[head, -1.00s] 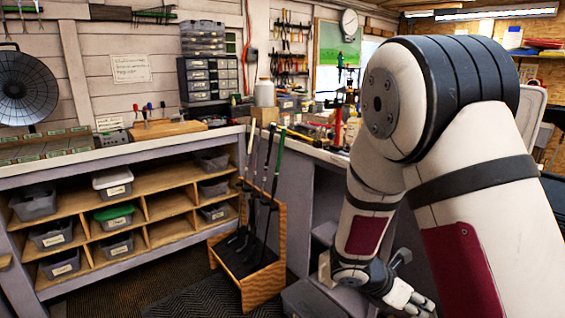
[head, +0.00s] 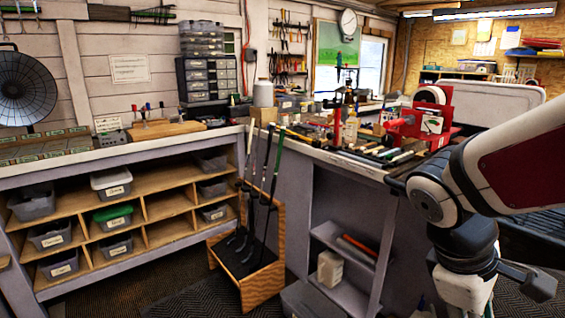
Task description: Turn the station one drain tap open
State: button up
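I cannot make out a drain tap or any station one label in the head view. My arm comes in from the right edge and bends down at the wrist in the lower right, beside the front of the right-hand workbench. The fingers of my gripper are not visible; the end of the arm runs out of the bottom of the picture.
The right-hand workbench (head: 345,160) carries tools and a red machine (head: 432,118). Its open shelf holds a white container (head: 330,268). A wooden club rack (head: 264,280) stands in front of the corner. A bin shelf (head: 150,255) is on the left. Dark matting covers the floor.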

jog(key=s+a+r+m+t+y, duration=0.1)
jog(key=s+a+r+m+y, duration=0.1)
jog(key=s+a+m+y, duration=0.3)
jog(key=s+a+r+m+t, duration=0.1)
jog(key=s+a+r+m, duration=0.2)
jog(key=s, duration=0.4)
notch_tip(320, 180, up, 12)
jog(key=t+p, duration=0.2)
jog(key=p, duration=1)
jog(key=shift+w+a+r, duration=0.15)
jog(key=shift+a, duration=0.1)
